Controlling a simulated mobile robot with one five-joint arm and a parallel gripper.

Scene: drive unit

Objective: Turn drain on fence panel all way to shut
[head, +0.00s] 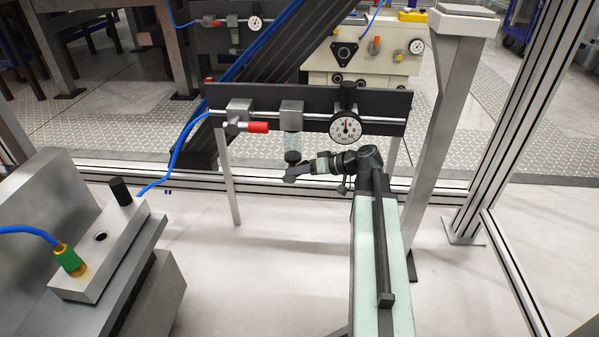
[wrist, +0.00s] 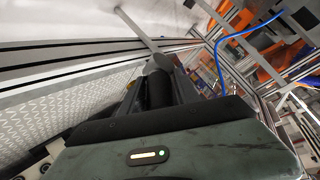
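The fence panel unit is a dark horizontal board (head: 222,94) on two legs. A clear bowl (head: 292,143) hangs under a grey block (head: 291,113) on it. A black drain knob (head: 292,157) is at the bowl's lower end. My gripper (head: 292,176) reaches in from the right, its tips just below the knob in the head view. Whether they touch it I cannot tell. In the wrist view the dark fingers of my gripper (wrist: 157,72) stand apart. A dark rounded shape and a grey disc show between them; I cannot tell whether these are the drain.
A round gauge (head: 345,127) sits on the board right of the bowl. A red-handled valve (head: 258,127) is to its left, with a blue hose (head: 180,150). A metal block (head: 100,245) with a green fitting stands at lower left. A grey post (head: 437,130) is at right.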

